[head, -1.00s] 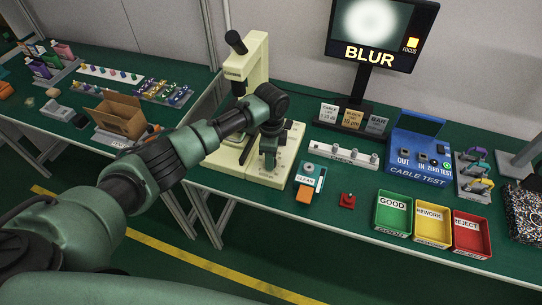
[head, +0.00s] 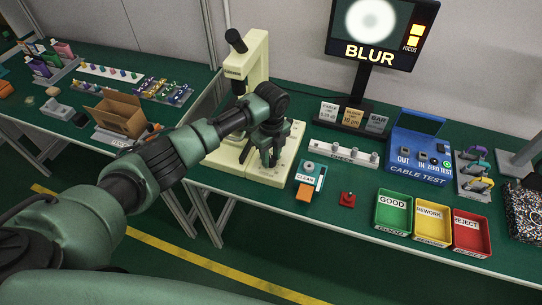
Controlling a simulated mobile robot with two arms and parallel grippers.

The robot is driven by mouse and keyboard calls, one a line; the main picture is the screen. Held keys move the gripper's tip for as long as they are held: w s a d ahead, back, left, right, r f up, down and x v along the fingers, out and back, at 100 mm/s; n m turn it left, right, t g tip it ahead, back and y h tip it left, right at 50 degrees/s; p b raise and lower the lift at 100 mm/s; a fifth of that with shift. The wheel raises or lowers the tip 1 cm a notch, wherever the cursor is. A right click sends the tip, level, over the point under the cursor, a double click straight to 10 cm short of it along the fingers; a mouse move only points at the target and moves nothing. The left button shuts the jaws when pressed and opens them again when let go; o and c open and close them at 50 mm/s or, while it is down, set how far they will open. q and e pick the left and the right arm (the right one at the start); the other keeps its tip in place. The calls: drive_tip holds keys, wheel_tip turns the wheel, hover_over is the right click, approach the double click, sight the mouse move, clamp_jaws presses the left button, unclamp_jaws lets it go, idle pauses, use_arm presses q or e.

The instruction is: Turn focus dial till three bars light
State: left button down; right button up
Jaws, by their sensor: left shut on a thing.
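A cream microscope (head: 258,62) stands on its pale base (head: 282,168) at the front bench's left end. My left gripper (head: 269,163) points down over the base and is shut on the focus dial, which its fingers and wrist hide. The monitor (head: 371,55) behind shows a bright, soft-edged white disc on grey and the word BLUR. At its right edge, above the label FOCUS, two yellow bars (head: 414,36) are lit, one above the other. My right gripper is not in view.
Right of the base are a CLEAN box (head: 309,178), a red button (head: 347,199) and a white CHECK strip (head: 344,154). Further right are the blue cable tester (head: 420,160) and green GOOD (head: 392,227), yellow REWORK (head: 433,240) and red REJECT (head: 472,250) bins.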

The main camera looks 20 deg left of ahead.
sight(271, 159)
use_arm(q)
drive_tip(key=shift+w+r, duration=0.1)
idle(0.3)
drive_tip(key=c, duration=1)
unclamp_jaws()
wheel_tip(271, 159, up, 8)
drive_tip(key=shift+f+b, duration=0.1)
drive_tip(key=shift+b, duration=0.5)
drive_tip(key=shift+f, duration=0.1)
